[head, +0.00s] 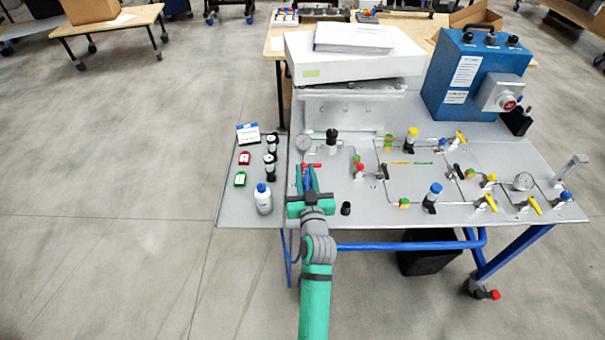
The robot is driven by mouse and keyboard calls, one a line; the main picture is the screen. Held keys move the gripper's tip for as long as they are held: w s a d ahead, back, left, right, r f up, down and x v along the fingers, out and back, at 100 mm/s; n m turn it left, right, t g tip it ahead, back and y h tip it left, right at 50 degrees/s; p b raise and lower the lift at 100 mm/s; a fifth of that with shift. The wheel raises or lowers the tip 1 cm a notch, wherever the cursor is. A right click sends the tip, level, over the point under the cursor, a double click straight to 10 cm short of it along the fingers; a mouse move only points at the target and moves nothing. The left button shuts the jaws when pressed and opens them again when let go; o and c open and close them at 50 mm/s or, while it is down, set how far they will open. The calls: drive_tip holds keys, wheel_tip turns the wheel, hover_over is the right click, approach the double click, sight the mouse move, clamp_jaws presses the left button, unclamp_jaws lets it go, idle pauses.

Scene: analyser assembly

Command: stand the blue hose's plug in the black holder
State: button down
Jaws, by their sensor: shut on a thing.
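My gripper (307,178) is over the left part of the grey panel, its teal fingers pointing away from me. It is shut on a small blue piece (307,184), which looks like the blue hose's plug; the fingers hide most of it. The run of the hose cannot be made out clearly. A small black cup-like piece (346,208) stands on the panel just right of my gripper, near the front edge; it looks like the black holder. My gripper is apart from it.
A white bottle with a blue cap (264,200) and black-topped vials (270,168) stand left of my gripper. Valves and fittings (360,168) stand to the right. A grey panel (460,215) carries them. A blue box (475,75) and a white case (350,58) stand behind.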

drive_tip(key=s+d+f, duration=0.1)
drive_tip(key=s+d, duration=0.2)
drive_tip(key=d, duration=0.9)
drive_tip(key=shift+s+d+f, duration=0.2)
drive_tip(key=shift+d, duration=0.15)
drive_tip(key=shift+w+a+f, duration=0.15)
drive_tip(key=shift+w+f, duration=0.65)
drive_tip(key=shift+w, duration=0.3)
idle(0.8)
drive_tip(key=shift+f, duration=1.1)
idle(1.8)
drive_tip(key=c, duration=1.5)
unclamp_jaws()
drive_tip(key=shift+o, duration=0.2)
